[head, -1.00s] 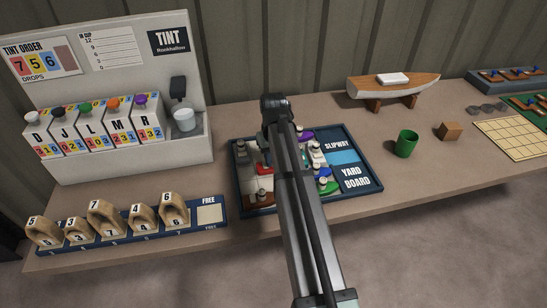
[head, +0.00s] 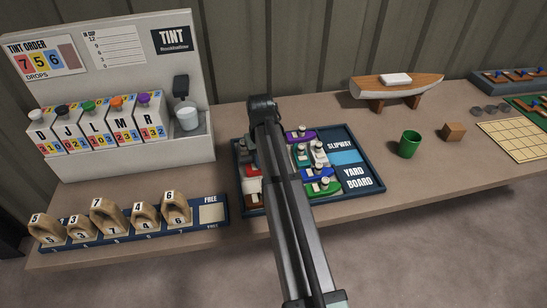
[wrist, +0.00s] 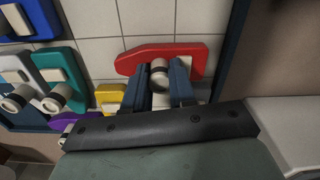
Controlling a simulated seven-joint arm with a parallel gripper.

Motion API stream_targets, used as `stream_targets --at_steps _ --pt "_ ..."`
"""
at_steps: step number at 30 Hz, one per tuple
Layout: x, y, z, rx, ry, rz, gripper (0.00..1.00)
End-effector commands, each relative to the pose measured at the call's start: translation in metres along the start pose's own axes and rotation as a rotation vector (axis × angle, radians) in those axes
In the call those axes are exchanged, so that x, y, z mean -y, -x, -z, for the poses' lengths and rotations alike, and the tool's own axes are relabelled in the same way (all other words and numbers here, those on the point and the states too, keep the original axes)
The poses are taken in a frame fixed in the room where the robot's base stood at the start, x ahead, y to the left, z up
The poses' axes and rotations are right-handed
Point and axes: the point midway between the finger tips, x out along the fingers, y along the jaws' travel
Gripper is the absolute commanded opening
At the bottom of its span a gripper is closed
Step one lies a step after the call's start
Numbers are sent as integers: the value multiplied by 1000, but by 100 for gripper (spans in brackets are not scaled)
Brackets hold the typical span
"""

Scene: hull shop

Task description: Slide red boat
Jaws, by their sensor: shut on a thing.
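The red boat (wrist: 132,62) lies on the yard board in the wrist view, with a pale peg standing up from it. My gripper (wrist: 160,80) has its two blue fingers on either side of that peg and is shut on it. In the head view the red boat (head: 252,171) shows at the left part of the yard board (head: 358,181), partly covered by my arm. The slipway mark (head: 340,146) is at the board's right edge. My fingertips are hidden by the arm in the head view.
Other boats stand on the board: purple (head: 300,135), green (head: 322,187), teal (wrist: 56,75), blue (wrist: 30,18) and yellow (wrist: 108,95). Pale bare squares (wrist: 104,52) lie left of the red boat in the wrist view. A green cup (head: 409,145) stands right of the board.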

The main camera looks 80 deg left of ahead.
Motion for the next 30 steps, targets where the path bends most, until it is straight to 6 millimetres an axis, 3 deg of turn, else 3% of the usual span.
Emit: stream_targets --at_steps 4,12,13,20,30 --pt "22 1 4 0 2 0 0" --pt "25 1 5 -1 3 5 0" --pt "25 1 5 -2 3 5 26" --pt "24 1 5 -1 2 4 48" --pt "23 3 4 -1 1 1 51"
